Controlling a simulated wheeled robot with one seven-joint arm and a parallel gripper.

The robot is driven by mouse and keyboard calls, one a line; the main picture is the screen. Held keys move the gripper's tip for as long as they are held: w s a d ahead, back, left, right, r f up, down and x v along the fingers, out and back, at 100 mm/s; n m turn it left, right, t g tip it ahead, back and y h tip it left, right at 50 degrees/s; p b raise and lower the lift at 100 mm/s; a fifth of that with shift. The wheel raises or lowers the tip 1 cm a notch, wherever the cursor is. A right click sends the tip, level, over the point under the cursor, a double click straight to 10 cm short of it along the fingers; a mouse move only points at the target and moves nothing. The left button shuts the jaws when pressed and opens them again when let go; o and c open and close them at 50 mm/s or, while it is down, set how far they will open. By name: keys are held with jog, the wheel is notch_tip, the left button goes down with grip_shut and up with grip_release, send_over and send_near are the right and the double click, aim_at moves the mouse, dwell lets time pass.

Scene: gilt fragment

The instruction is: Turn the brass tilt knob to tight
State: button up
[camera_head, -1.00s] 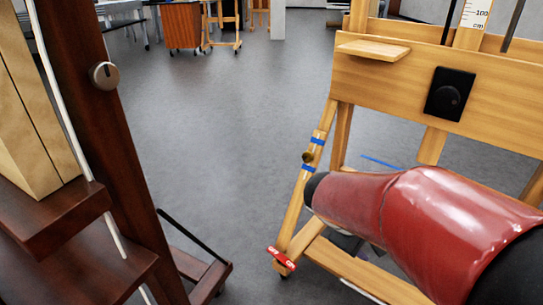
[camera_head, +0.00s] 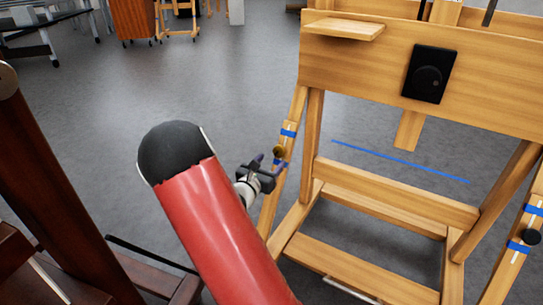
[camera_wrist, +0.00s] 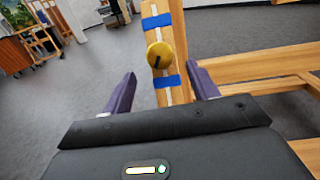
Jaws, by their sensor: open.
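The brass tilt knob (camera_head: 279,152) sits on the slanted side strut of the light wooden easel, between blue bands. In the wrist view the knob (camera_wrist: 160,55) is round and yellow with a dark slot, just above the middle of the picture. My gripper (camera_head: 267,161) is beside the knob, partly hidden behind my red arm. In the wrist view its purple fingers (camera_wrist: 160,70) are spread apart, one on each side of the strut in the picture. The knob appears beyond the fingertips, with nothing gripped between them. I cannot read any tight mark.
The easel carries a black dial panel (camera_head: 429,73) and a small wooden shelf (camera_head: 343,28). A black knob (camera_head: 531,236) is on its right strut. A dark wooden easel (camera_head: 45,165) stands close at left. Grey floor (camera_head: 110,110) lies open between them.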

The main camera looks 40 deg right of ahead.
aim_at(278, 154)
jog(key=shift+x, duration=2.3)
jog(key=shift+c, duration=0.5)
jog(key=c, duration=0.9)
